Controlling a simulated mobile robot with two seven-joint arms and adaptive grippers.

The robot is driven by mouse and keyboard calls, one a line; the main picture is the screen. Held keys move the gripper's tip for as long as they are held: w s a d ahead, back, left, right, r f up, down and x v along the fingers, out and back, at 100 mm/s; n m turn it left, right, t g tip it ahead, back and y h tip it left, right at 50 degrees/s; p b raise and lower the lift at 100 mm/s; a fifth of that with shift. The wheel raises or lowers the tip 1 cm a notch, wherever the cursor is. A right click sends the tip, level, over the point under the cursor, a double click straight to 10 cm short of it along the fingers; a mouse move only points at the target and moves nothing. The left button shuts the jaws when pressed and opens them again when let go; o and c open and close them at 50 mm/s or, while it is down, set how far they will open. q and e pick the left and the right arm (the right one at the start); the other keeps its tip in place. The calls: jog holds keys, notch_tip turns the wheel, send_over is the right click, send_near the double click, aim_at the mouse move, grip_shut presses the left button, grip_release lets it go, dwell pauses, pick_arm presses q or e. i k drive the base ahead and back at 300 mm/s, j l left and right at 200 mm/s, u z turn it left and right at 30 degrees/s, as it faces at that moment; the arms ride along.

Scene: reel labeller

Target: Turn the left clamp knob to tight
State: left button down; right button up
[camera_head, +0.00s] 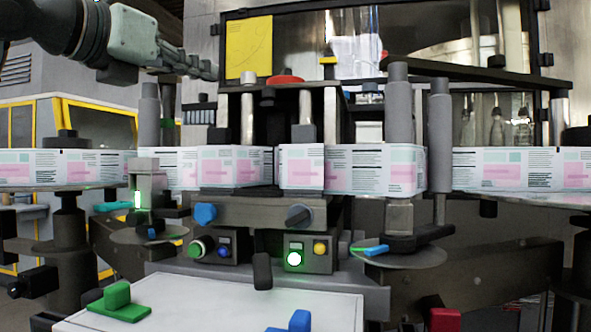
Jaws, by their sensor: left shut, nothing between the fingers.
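A blue knob (205,214) sits at the left of the dark horizontal bar on the labeller's front. A dark grey knob (299,215) with a slanted grip sits farther right on the same bar. No label naming the clamp knob is readable. My left gripper (207,69) is at the upper left, shut and empty, with its fingers pointing right. It is well above the blue knob and apart from it. My right gripper is not in view.
A printed label web (376,168) crosses the machine between grey posts (399,120). Below the bar are a green button (197,249) and a lit button (294,259). A white tray (215,300) holds green and blue pieces in front. A blue-handled lever (370,249) sits right.

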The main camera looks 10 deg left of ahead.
aim_at(204, 213)
jog(key=k+j, duration=0.2)
jog(key=j, duration=0.15)
jog(key=k+j, duration=0.25)
jog(key=j, duration=0.15)
jog(key=k+j, duration=0.2)
jog(key=j, duration=0.15)
